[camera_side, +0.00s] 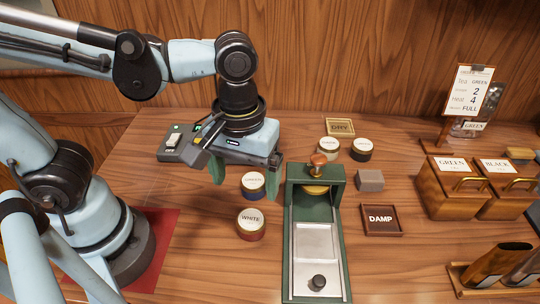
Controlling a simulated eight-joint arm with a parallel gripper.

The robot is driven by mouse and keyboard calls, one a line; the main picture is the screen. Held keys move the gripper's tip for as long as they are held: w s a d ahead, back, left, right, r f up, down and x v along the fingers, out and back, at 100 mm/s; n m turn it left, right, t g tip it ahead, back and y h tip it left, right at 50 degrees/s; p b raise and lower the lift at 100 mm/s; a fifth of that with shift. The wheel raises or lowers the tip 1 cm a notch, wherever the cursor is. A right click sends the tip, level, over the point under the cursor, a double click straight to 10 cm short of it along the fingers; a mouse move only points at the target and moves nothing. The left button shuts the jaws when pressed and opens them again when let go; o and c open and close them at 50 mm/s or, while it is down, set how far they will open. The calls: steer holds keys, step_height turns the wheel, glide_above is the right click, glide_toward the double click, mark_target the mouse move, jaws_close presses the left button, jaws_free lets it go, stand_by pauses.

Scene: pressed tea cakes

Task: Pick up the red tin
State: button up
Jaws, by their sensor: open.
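The red tin (250,229) stands on the wooden table, with a pale lid that reads WHITE. It is just left of the green press (293,213) and in front of a blue tin (254,190). My gripper (244,175) is open and empty, its green fingers pointing down. In the picture it is above and behind the red tin, close to the blue tin. The gap in height between the fingers and the tins is hard to tell.
A cream tin (329,153) and a black tin (362,153) stand behind the press. A grey block (370,181) and the DAMP tray (381,233) lie right of it. A control box (173,146) is at the left. The table left of the red tin is clear.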

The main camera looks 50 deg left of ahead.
mark_target(251, 219)
steer(key=shift+w+d+f, duration=0.1)
steer(key=shift+w+f, duration=0.05)
steer(key=shift+f, duration=5.4)
steer(key=c, duration=1.2)
steer(key=shift+o, duration=0.2)
steer(key=shift+r, duration=0.15)
